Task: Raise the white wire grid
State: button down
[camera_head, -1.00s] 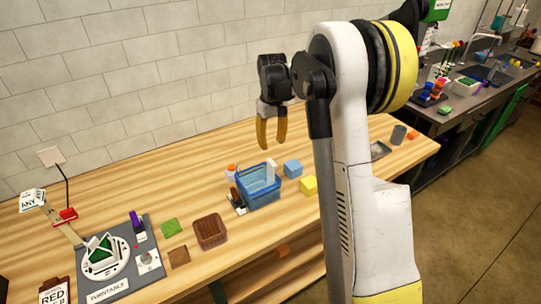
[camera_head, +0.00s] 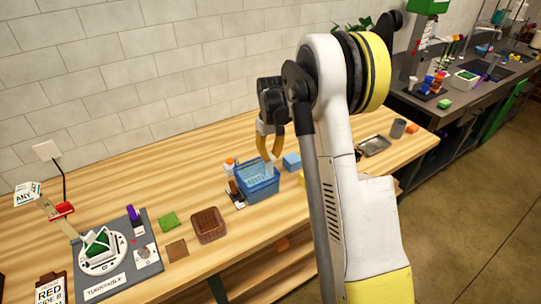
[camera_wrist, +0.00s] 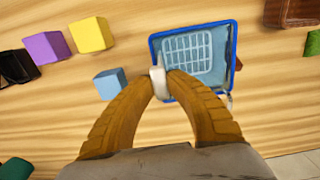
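The white wire grid (camera_wrist: 187,53) lies inside the blue bin (camera_wrist: 232,60), seen from above in the wrist view. In the head view the blue bin (camera_head: 260,189) stands on the wooden bench, and the grid (camera_head: 258,172) shows faintly inside. A white upright tab stands at the grid's edge, by the bin's rim. My gripper (camera_wrist: 160,76) has its two yellow-brown fingers closed together on this tab. In the head view my gripper (camera_head: 269,158) points down over the bin's back right. Whether the grid is clear of the bin's floor is hard to tell.
A light blue cube (camera_head: 292,161) stands right of the bin; yellow (camera_wrist: 91,34) and purple (camera_wrist: 47,47) cubes lie nearby. A brown basket (camera_head: 208,224) and a turntable station (camera_head: 112,262) are to the left. A bottle stands close behind the bin.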

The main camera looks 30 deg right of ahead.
notch_tip(320, 180, up, 8)
jog(key=p, duration=0.3)
dwell(0.3)
jog(key=c, duration=1.3)
grip_release()
jog(key=shift+c, duration=0.2)
notch_tip(320, 180, up, 12)
